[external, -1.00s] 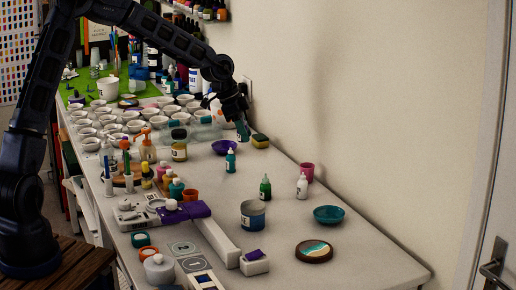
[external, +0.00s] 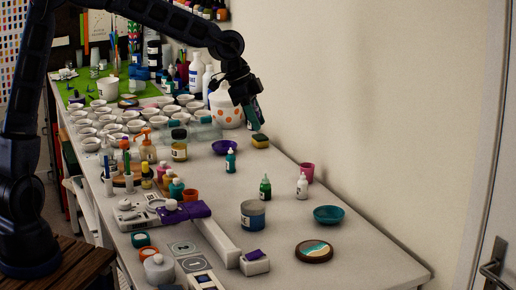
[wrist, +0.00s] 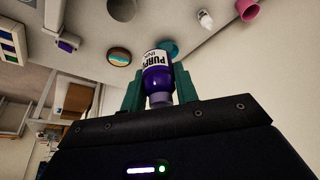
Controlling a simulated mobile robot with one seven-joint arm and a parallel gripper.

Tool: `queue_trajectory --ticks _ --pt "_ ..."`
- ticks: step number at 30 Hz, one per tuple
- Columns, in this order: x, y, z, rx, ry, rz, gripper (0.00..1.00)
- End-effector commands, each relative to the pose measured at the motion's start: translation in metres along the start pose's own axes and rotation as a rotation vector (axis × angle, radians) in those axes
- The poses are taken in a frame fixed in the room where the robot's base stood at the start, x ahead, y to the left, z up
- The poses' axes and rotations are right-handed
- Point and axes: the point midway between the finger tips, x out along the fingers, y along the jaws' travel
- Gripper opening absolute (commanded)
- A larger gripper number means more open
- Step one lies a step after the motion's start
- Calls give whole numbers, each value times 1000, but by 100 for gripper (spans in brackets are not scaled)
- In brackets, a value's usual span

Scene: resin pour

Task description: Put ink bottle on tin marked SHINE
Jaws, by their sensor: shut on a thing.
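My gripper (external: 252,115) is raised in the air near the wall, above the yellow sponge. In the wrist view my gripper (wrist: 159,92) is shut on a purple ink bottle (wrist: 157,78), whose white label shows "PURP" and part of "INK". The bottle sits between the teal fingers; in the external view it is hard to make out. A grey-blue tin (external: 253,216) stands apart on the near part of the table; its label is too small to read. Its grey round top (wrist: 121,9) appears to show at the upper edge of the wrist view.
Near the tin are a green bottle (external: 265,187), a white bottle (external: 302,187), a pink cup (external: 307,171), a teal bowl (external: 328,214) and a round coaster (external: 314,252). A purple bowl (external: 224,147) and the sponge (external: 260,141) lie farther back. Many white cups fill the left.

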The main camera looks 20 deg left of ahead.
Motion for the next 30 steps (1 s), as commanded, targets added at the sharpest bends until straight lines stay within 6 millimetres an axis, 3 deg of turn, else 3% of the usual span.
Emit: queue_trajectory --ticks 3,9,14,30 --pt "-4 37 -11 25 -1 8 8" --pt "-6 66 -17 42 -2 15 8" --pt "11 71 -10 43 -4 19 8" --pt "117 71 33 44 -4 19 8"
